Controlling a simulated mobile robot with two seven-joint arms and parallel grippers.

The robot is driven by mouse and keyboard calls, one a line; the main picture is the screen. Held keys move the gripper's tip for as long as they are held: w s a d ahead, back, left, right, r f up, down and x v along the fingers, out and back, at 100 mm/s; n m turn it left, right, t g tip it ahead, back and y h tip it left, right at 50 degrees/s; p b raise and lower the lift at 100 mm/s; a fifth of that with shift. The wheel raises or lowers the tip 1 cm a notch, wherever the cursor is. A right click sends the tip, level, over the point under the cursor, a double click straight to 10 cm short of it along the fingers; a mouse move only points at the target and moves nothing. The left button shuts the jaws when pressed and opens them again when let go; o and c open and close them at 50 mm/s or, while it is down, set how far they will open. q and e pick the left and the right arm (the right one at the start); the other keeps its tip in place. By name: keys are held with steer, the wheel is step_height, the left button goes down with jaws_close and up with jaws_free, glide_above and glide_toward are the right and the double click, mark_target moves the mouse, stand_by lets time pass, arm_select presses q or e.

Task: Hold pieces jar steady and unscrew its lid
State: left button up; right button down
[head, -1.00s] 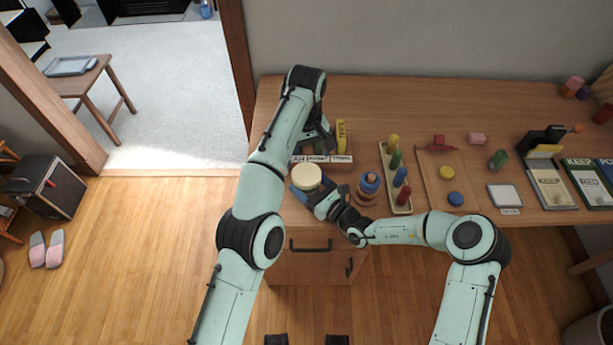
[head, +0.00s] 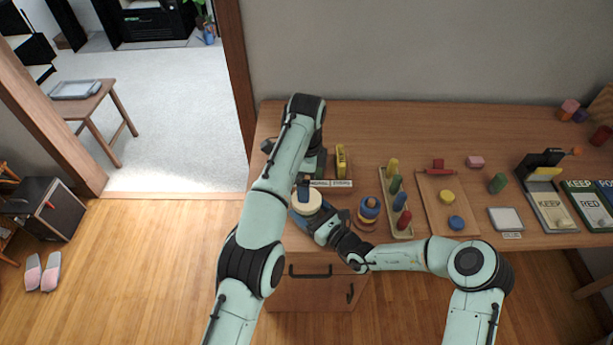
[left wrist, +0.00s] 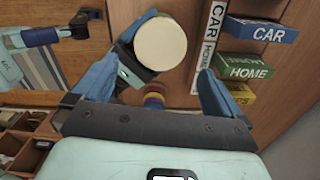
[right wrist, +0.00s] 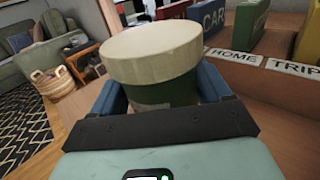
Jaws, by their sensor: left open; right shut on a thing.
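The pieces jar has a dark green body (right wrist: 165,93) and a wide cream lid (right wrist: 152,50), which sits on it. The lid also shows in the head view (head: 309,204) and from above in the left wrist view (left wrist: 160,43). My right gripper (right wrist: 163,88) is shut on the jar body below the lid, its blue fingers on either side. My left gripper (left wrist: 158,75) is open above the jar. In the head view one blue left finger (head: 303,191) overlaps the lid's far edge. I cannot tell whether it touches the lid.
Small CAR, HOME and TRIPS boxes (left wrist: 250,72) stand behind a labelled strip (left wrist: 208,40) close to the jar. A ring stacker (head: 369,209) and a peg board (head: 397,205) stand to its right.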

mark_target(307, 209)
arm_select(q)
steer(key=m, duration=0.6)
steer(key=shift+m, duration=0.4)
steer(key=m, duration=0.5)
steer(key=shift+f, duration=3.95)
